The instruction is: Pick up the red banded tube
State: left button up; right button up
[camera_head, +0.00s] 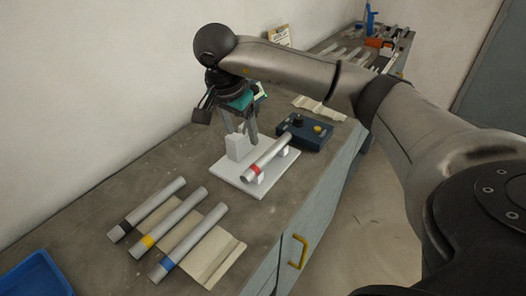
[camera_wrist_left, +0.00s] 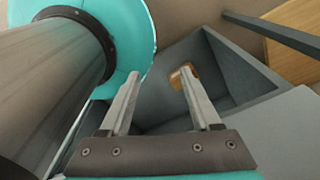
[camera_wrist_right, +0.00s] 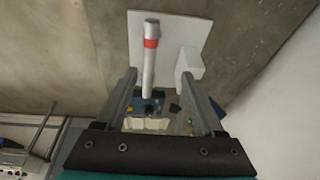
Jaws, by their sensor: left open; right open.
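The red banded tube (camera_head: 270,156) is a grey cylinder with a red band near its front end. It lies across low supports on a white jig plate (camera_head: 240,180). In the right wrist view the tube (camera_wrist_right: 149,70) shows between my open fingers, nearer the left one. My right gripper (camera_head: 241,135) is open and empty, pointing down over the jig, behind and left of the tube in the head view; I see no contact. My left gripper (camera_wrist_left: 158,74) is open and empty, and shows only in its own wrist view.
A white block (camera_head: 238,146) stands on the plate beside the tube. A dark blue control box (camera_head: 305,133) sits just behind. Tubes with black, yellow (camera_head: 170,222) and blue bands lie at front left, near a blue tray (camera_head: 35,276). A wall bounds the bench's left side.

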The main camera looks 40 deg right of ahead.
jog(key=d+r+h, duration=0.1)
jog(key=d, duration=0.2)
send_over(267, 154)
jog(key=a, duration=0.2)
jog(key=f, duration=0.8)
jog(key=shift+s+a, duration=0.2)
jog(key=shift+s, duration=0.05)
jog(key=shift+b+x, duration=0.35)
jog(key=shift+x, duration=2.6)
jog(key=shift+s, duration=0.1)
jog(key=shift+c, duration=0.2)
grip_shut()
